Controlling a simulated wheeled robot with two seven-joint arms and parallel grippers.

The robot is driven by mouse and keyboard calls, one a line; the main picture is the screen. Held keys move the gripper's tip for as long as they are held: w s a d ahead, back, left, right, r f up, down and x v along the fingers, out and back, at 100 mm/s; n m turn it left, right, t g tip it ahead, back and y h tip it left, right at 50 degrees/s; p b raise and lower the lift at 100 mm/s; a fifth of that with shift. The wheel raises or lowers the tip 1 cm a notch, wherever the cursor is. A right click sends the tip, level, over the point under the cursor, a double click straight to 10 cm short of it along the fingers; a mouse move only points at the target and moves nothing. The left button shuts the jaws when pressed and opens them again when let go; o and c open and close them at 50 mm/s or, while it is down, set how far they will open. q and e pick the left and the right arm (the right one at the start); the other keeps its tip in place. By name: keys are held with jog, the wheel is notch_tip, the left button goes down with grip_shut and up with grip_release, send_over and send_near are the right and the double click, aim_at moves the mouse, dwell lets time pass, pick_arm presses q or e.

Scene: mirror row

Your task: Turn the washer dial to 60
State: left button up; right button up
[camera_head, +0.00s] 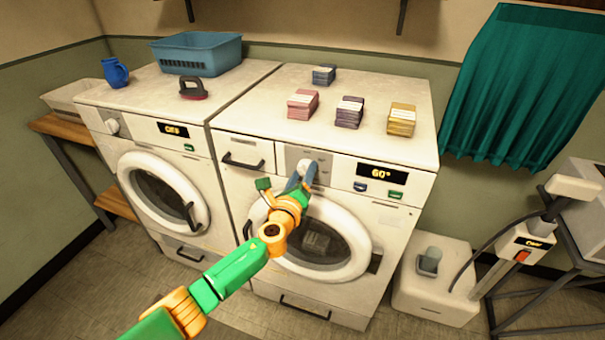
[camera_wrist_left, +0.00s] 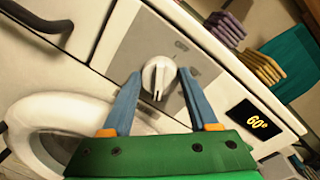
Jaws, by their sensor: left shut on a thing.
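The washer (camera_head: 410,226) is the right one of two white front-loaders. Its white round dial (camera_head: 306,166) sits on a grey panel, and the dial shows large in the left wrist view (camera_wrist_left: 158,78). Its black display (camera_head: 381,174) reads 60°, also in the left wrist view (camera_wrist_left: 256,122). My left gripper (camera_head: 303,178) is at the dial, with a blue finger on either side of it, shut on it. The fingers partly hide the dial in the head view. My right gripper is not in view.
The left machine (camera_head: 110,98) has a display reading Off. Several card stacks, such as the pink one (camera_head: 302,104), lie on the washer top. A blue basket (camera_head: 197,52), a jug (camera_head: 115,73) and a dark-handled brush (camera_head: 193,88) are on the left. A canister vacuum (camera_head: 435,285) stands at right.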

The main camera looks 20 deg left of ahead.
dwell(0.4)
pick_arm(q)
jog(key=o, duration=1.4)
jog(key=s+p, duration=0.1)
jog(key=s, duration=0.6)
jog(key=shift+d+r, duration=0.1)
